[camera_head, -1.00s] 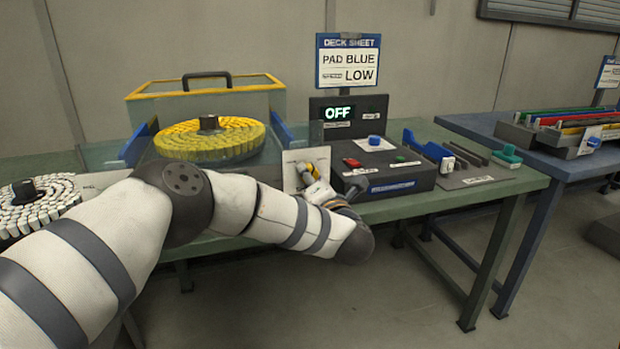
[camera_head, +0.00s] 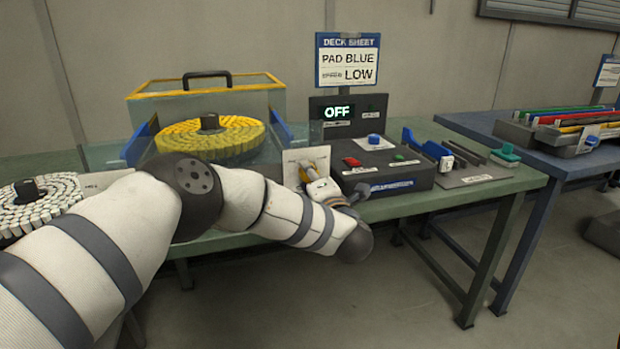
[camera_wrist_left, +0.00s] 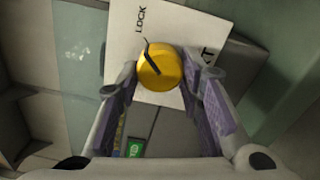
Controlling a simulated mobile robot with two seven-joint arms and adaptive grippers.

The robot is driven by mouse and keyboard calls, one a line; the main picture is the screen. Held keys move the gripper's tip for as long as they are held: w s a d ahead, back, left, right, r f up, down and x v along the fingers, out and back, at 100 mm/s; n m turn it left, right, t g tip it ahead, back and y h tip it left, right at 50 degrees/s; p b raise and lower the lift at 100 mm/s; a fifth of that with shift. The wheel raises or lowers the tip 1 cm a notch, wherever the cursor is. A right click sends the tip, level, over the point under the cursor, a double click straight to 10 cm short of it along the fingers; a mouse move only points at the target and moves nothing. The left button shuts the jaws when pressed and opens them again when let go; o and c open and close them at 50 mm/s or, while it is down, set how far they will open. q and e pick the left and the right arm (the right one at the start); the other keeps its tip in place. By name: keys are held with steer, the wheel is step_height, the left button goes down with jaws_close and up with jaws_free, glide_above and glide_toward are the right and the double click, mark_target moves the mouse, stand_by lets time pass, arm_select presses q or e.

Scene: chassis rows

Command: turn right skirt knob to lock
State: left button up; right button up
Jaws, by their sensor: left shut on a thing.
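The yellow skirt knob (camera_wrist_left: 158,72) sits on a white plate (camera_wrist_left: 192,28) in the left wrist view. A dark mark on the knob runs up towards the printed word LOCK. A second word on the plate is partly hidden by a finger. My left gripper (camera_wrist_left: 160,88) is shut on the knob, one finger on each side. In the head view the left gripper (camera_head: 318,182) is at the white plate (camera_head: 298,156) at the table's front edge, largely covering the knob. My right gripper is not in view.
A dark control box (camera_head: 400,172) with red, green and blue controls stands just right of the gripper. Its display (camera_head: 338,112) reads OFF. A bowl feeder with yellow pads (camera_head: 215,145) is behind my arm.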

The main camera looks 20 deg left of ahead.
arm_select(q)
steer(key=shift+f, duration=0.1)
steer(key=o, duration=1.2)
steer(key=shift+c, duration=0.2)
steer(key=v, duration=1.2)
